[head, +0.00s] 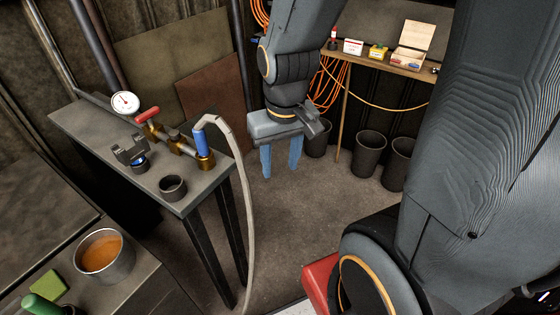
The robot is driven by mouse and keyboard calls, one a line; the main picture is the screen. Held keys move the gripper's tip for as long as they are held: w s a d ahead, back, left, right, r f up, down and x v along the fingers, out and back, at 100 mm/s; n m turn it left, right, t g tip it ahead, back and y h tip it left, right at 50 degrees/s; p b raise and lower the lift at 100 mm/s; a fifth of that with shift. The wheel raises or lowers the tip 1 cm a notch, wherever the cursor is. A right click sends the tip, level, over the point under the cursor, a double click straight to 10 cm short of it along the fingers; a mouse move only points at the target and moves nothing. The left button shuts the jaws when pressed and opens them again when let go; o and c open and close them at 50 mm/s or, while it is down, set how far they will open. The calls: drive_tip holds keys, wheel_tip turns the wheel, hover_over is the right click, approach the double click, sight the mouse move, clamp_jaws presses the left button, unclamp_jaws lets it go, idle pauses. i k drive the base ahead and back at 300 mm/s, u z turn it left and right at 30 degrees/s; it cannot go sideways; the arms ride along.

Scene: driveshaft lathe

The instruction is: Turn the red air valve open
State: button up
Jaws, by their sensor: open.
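The red air valve handle (147,115) sits on a brass valve body (155,131) on the narrow grey bench (150,190) at the left. The handle lies roughly along the bench's width, with its angle to the pipe hard to judge. A pressure gauge (125,103) stands beside it. A brass fitting with a blue coupling (201,143) and a pale hose (240,190) is at the right end of the pipe. My gripper (281,172) points down with its two blue fingers apart and empty. It hangs to the right of the bench, clear of the valve.
A black clamp-like part (130,152) and a dark ring (172,187) stand on the bench. The hose hangs between bench and gripper. A pot of orange liquid (103,255) is at lower left. Dark bins (370,151) stand under the back shelf (385,65). Open floor lies below my gripper.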

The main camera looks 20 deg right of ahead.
sight(147, 116)
drive_tip(key=u, duration=1.6)
drive_tip(key=k, duration=0.6)
drive_tip(key=z, duration=0.45)
drive_tip(key=i, duration=1)
